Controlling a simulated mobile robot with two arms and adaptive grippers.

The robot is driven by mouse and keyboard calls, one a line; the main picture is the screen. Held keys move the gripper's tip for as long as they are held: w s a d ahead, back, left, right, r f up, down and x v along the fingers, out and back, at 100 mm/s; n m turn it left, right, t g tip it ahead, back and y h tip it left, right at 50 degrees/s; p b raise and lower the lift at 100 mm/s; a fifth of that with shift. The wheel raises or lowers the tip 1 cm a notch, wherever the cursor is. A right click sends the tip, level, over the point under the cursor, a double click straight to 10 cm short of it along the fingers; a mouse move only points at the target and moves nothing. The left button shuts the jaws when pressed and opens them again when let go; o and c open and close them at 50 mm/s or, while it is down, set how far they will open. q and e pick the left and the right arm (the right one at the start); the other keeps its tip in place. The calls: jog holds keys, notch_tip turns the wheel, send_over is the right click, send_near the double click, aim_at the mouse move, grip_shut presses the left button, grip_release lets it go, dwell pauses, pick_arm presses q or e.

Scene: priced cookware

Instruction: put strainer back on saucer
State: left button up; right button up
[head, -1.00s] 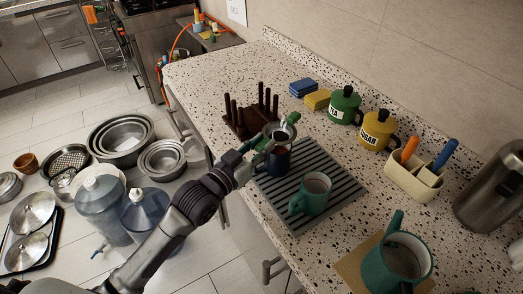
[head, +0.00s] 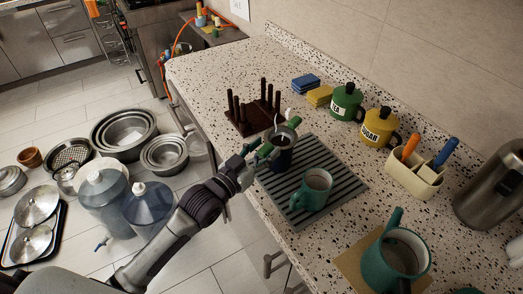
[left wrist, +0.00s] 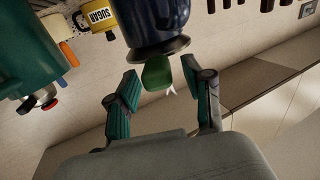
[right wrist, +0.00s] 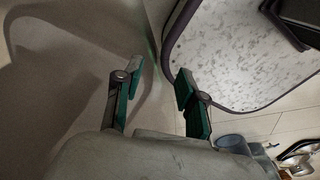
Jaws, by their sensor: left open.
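The strainer (head: 286,134) appears to rest on top of the dark blue mug (head: 281,158), which stands at the far end of the striped mat (head: 330,170). In the left wrist view, where things appear upside down, a dark rim (left wrist: 158,49) lies at the mug's mouth. A green handle (left wrist: 156,74) sticks out from it toward my left gripper (head: 255,152). That gripper is open, its fingers on either side of the handle with gaps. My right gripper (right wrist: 158,80) shows only in its wrist view, open and empty. I cannot make out a saucer.
A teal mug (head: 314,188) stands on the mat close by. A dark pegged rack (head: 250,122) is behind. Green tea (head: 346,102) and yellow sugar (head: 379,128) canisters stand to the right. A large teal pitcher (head: 398,262) is at the front. The counter's far left is clear.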

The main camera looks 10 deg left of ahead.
pick_arm(q)
jog(key=shift+f+b, duration=0.25)
jog(key=shift+b, duration=0.3)
jog(key=b+v, duration=0.3)
jog(key=v, duration=1)
jog(key=shift+s+r, duration=0.3)
jog(key=shift+s, duration=0.15)
